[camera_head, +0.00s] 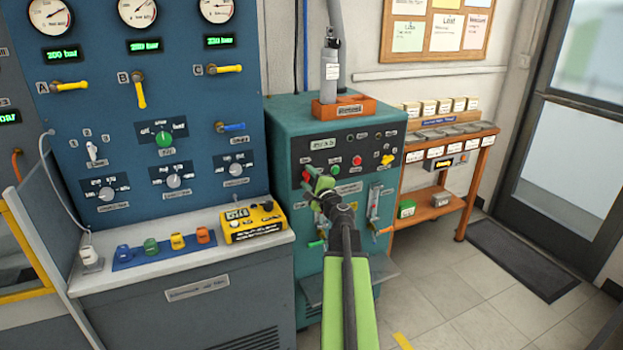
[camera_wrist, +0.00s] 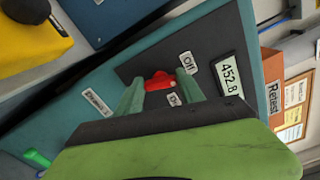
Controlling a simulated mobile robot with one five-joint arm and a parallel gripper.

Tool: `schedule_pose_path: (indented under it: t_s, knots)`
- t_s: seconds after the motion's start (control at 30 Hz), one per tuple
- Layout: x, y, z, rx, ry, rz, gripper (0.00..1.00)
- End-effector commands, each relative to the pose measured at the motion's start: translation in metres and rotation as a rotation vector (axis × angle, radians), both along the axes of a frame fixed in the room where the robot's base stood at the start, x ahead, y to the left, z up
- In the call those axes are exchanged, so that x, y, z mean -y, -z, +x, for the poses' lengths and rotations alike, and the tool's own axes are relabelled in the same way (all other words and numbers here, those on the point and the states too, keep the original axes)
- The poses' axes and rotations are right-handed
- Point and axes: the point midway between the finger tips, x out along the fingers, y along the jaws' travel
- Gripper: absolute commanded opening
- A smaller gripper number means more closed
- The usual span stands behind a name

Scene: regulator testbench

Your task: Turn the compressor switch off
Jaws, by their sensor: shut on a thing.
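The compressor switch (camera_wrist: 158,80) is a small red knob on a dark panel, seen in the wrist view. It lies between the two green fingers of my gripper (camera_wrist: 160,88), which is shut on it. An "Off" label (camera_wrist: 187,63) is just above right of the knob, and a second label, partly hidden by a finger, is below it. A label (camera_wrist: 95,102), too small to read surely, is on the left. In the head view my gripper (camera_head: 318,183) reaches the front of the teal cabinet (camera_head: 290,130) and largely hides the switch. Which way the knob points is unclear.
A display reading 452.8 (camera_wrist: 230,85) is beside the switch. A yellow box (camera_head: 250,220) sits on the grey bench to the left. An orange tray (camera_head: 343,107) with a grey cylinder (camera_head: 330,68) stands on the cabinet.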

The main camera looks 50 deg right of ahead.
Motion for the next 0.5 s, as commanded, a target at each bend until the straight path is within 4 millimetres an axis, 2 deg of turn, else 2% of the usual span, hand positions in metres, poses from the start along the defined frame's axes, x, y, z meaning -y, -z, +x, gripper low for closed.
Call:
schedule_pose_path:
  t_s: [0.2, 0.5]
  knots:
    - [0.0013, 0.0017, -0.0020, -0.058, 0.006, -0.139, 0.05]
    - [0.0008, 0.0023, -0.0017, -0.105, 0.004, -0.251, 0.05]
